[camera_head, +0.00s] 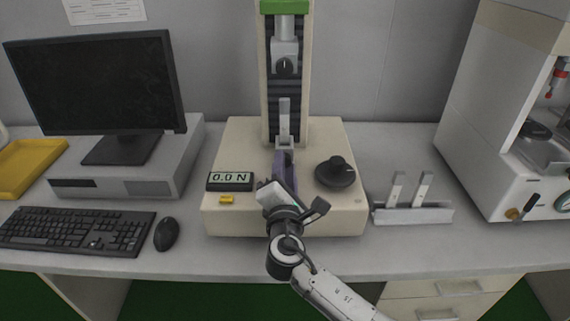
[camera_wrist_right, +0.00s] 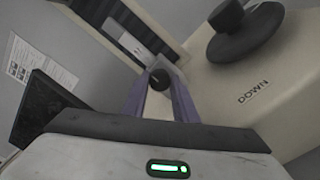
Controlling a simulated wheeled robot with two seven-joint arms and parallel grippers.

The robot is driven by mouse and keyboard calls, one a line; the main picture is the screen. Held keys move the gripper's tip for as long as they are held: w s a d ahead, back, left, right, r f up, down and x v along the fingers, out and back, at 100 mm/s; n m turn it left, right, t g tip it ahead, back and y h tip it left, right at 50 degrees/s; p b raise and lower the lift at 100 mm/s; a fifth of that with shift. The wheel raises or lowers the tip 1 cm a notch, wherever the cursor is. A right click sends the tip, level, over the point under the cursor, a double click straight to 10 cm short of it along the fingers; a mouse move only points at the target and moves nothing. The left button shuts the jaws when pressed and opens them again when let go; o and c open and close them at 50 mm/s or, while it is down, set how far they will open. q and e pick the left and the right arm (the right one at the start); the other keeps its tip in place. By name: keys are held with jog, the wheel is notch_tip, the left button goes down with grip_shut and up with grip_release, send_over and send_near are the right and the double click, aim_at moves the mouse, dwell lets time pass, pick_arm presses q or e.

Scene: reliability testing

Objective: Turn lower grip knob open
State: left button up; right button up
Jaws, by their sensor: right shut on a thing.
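My right gripper (camera_head: 284,160) reaches the lower grip (camera_head: 284,141) of the cream testing machine from the front. Its purple fingers are closed around the lower grip knob, which the gripper hides in the head view. In the right wrist view, a dark round knob (camera_wrist_right: 159,78) with a small pale mark shows between the purple fingertips (camera_wrist_right: 160,92). A pale grey upright piece (camera_head: 284,110) stands above the lower grip. The upper grip knob (camera_head: 285,66) is black with a pale mark, higher on the column. My left gripper is not in view.
A black dial (camera_head: 336,171) sits right of the gripper on the machine base (camera_head: 239,146). A display reading 0.0 N (camera_head: 230,181) and a yellow block (camera_head: 226,199) are left. A small rack (camera_head: 413,214) with two pale pieces stands right. A keyboard (camera_head: 75,231) and mouse (camera_head: 166,234) lie left.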

jog(key=shift+f, duration=0.1)
dwell(0.3)
jog(key=o, duration=1.1)
jog(key=shift+c, duration=0.2)
jog(key=s, duration=1)
jog(key=shift+s, duration=0.15)
